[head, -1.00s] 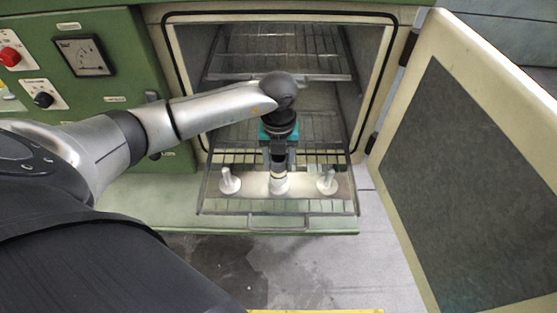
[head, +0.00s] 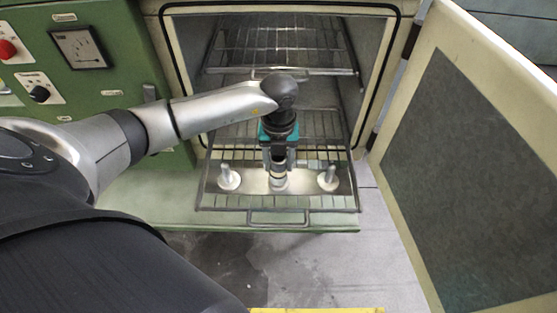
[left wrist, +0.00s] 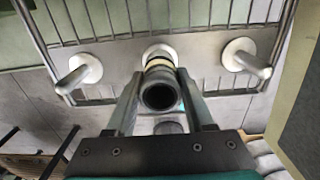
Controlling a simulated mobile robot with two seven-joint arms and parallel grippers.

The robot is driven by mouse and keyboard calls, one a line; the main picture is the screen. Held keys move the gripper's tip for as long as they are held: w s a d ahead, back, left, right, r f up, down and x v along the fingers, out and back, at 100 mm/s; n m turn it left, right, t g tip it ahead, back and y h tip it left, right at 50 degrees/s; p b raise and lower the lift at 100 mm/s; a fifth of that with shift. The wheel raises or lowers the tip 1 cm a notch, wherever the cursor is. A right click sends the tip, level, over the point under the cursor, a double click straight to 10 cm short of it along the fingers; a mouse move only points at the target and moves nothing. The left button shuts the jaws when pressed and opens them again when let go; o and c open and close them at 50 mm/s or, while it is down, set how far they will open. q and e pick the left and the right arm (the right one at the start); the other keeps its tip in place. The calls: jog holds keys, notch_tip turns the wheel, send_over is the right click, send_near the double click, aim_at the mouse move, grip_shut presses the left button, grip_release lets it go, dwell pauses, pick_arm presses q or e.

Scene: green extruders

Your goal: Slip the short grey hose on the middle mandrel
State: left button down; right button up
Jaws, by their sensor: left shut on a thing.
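The short grey hose (left wrist: 160,92) is dark, with a pale band near its far end, and its open end faces the left wrist camera. My left gripper (left wrist: 160,76) is shut on it, one finger on each side. In the head view the left gripper (head: 278,167) points down over the middle mandrel (head: 279,185), with the hose (head: 278,175) roughly upright between its fingers. Only the mandrel's round pale base (left wrist: 158,52) shows; the hose hides its post. I cannot tell whether the hose is around the post or just above it. My right gripper is not in view.
A left mandrel (head: 228,178) and a right mandrel (head: 328,178) stand bare on the pulled-out wire rack (head: 205,195). The oven door (head: 480,170) is open on the right. A green control panel (head: 100,60) is on the left. An upper rack (head: 280,68) sits inside.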

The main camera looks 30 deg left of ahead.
pick_arm(q)
jog(key=shift+f, duration=0.1)
jog(key=shift+c, duration=1)
grip_release()
notch_tip(320, 180, up, 15)
jog(key=shift+p, duration=0.3)
